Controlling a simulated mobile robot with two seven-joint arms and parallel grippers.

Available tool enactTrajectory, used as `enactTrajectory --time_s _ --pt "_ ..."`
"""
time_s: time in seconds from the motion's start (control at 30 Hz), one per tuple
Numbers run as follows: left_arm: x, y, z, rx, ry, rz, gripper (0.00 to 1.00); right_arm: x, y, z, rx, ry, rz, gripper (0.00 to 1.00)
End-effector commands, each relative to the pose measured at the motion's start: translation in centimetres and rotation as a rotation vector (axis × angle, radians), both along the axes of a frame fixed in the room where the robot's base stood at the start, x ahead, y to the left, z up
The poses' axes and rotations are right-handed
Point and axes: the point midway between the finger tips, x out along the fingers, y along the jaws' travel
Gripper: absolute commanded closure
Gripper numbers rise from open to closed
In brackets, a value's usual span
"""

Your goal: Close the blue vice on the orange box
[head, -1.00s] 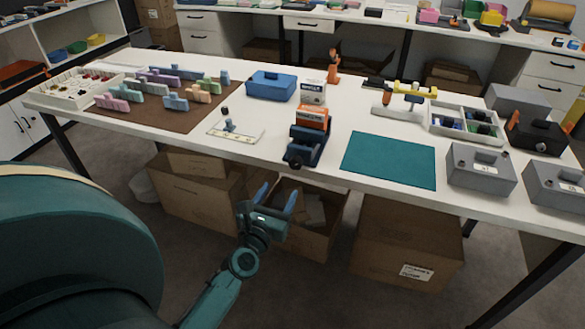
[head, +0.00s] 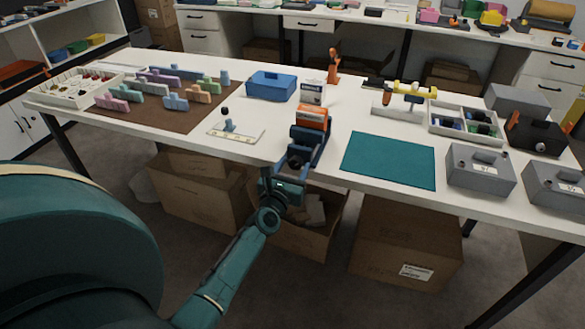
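The blue vice (head: 321,146) stands at the front edge of the white table. Its dark screw end (head: 296,158) faces me. The orange box (head: 312,116) sits upright between its jaws; I cannot tell whether both jaws touch it. My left gripper (head: 287,172) is at the table's front edge, right at the screw end of the vice. Its fingers look spread, one to each side of that end. Contact cannot be made out, because the blue fingers blend with the vice. My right gripper is not in view.
Cardboard cartons (head: 406,240) stand below the table.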

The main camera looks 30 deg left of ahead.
Motion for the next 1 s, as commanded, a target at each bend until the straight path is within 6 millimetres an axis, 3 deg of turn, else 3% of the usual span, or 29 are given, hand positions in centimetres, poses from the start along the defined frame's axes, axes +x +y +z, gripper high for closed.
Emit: enactTrajectory --time_s 0.5,1.0 --pt "-0.04 -0.01 -0.01 0.0 0.0 0.0 0.89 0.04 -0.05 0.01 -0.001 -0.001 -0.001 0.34" --pt "-0.03 -0.06 0.01 0.151 0.036 0.0 0.89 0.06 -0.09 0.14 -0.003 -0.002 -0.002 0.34"
